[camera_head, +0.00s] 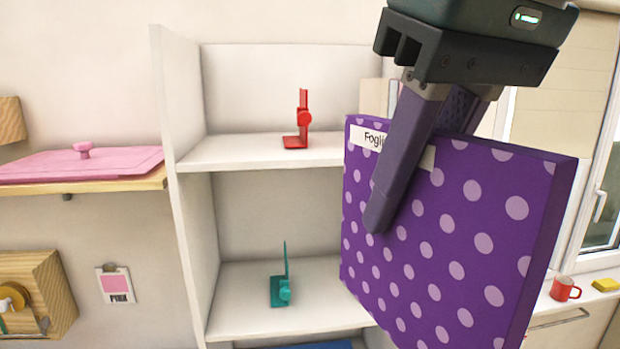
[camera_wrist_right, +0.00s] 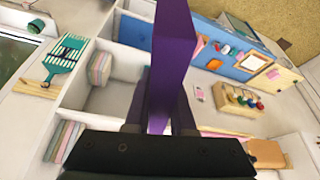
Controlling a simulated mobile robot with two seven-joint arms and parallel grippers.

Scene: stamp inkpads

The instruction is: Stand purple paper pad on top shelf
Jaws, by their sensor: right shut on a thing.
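The purple paper pad (camera_head: 450,240) has lilac dots and a white label. It is upright and held in front of the right part of the shelf unit. My right gripper (camera_head: 385,215) is shut on its upper part, one finger across the dotted face. In the right wrist view the pad (camera_wrist_right: 172,60) shows edge-on between the fingers of the gripper (camera_wrist_right: 160,120). The top shelf (camera_head: 240,152) is white and carries a red bookend (camera_head: 304,118) left of the pad. The pad hides the shelf's right part. My left gripper is not in view.
A teal bookend (camera_head: 280,288) stands on the lower shelf (camera_head: 240,310). The shelf's left side wall (camera_head: 180,110) rises beside a pink lidded item (camera_head: 85,163). A red mug (camera_head: 564,288) and a yellow block (camera_head: 606,285) sit at right. The top shelf is bare left of the red bookend.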

